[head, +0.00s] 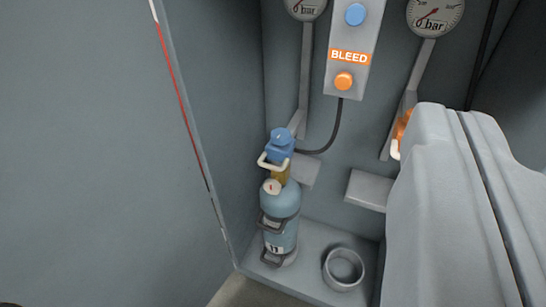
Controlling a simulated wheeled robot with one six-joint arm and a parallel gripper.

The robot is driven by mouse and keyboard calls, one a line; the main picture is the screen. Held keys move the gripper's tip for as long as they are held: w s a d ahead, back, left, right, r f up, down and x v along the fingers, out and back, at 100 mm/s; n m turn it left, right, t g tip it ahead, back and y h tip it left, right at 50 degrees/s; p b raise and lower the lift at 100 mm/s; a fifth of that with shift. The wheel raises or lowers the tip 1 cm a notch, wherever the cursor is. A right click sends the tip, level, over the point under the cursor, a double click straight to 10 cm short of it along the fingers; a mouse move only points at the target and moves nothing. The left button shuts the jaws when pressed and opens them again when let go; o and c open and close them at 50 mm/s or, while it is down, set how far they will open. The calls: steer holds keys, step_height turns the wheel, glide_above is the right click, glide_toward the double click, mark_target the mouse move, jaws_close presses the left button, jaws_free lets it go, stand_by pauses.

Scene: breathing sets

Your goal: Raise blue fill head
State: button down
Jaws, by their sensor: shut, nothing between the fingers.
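The blue fill head (279,144) sits on top of a light blue cylinder (281,225) marked 11, at the left of the cabinet. A cream curved handle (271,162) and a yellow-brown valve part (280,174) show just below it. A dark hose runs from the fill head up to the panel. My gripper (465,115) fills the right side of the picture, large and grey, with its two fingers closed together and empty. It is to the right of the fill head and apart from it. It hides part of the cabinet's right side.
An orange fill head (403,132) hangs at right, partly behind my gripper. A panel labelled BLEED (348,57) has blue and orange buttons. Two gauges (436,15) are above. An empty ring holder (344,268) is on the cabinet floor. A grey wall (100,150) bounds the left.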

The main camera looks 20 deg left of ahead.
stand_by(0.4)
steer(key=c, duration=1.6)
jaws_free()
steer(key=shift+w+f, duration=0.15)
steer(key=shift+o, duration=0.6)
steer(key=w+f+m+g+y, duration=0.1)
steer(key=w+f+m+g, duration=0.1)
steer(key=w+f+g, duration=0.3)
steer(key=w+f, duration=0.4)
steer(key=f, duration=0.3)
steer(key=shift+f+m+g, duration=0.2)
steer(key=shift+m+g, duration=0.1)
steer(key=shift+m, duration=0.1)
steer(key=m+g+y, duration=0.6)
steer(key=m+y, duration=0.2)
steer(key=y, duration=0.5)
glide_toward(265, 165)
steer(key=shift+y, duration=0.3)
steer(key=x, duration=0.7)
steer(key=f+x, duration=0.1)
steer(key=x, duration=0.3)
steer(key=shift+w+d+f, duration=0.1)
steer(key=shift+w+d, duration=0.2)
steer(key=shift+d, duration=0.05)
jaws_close()
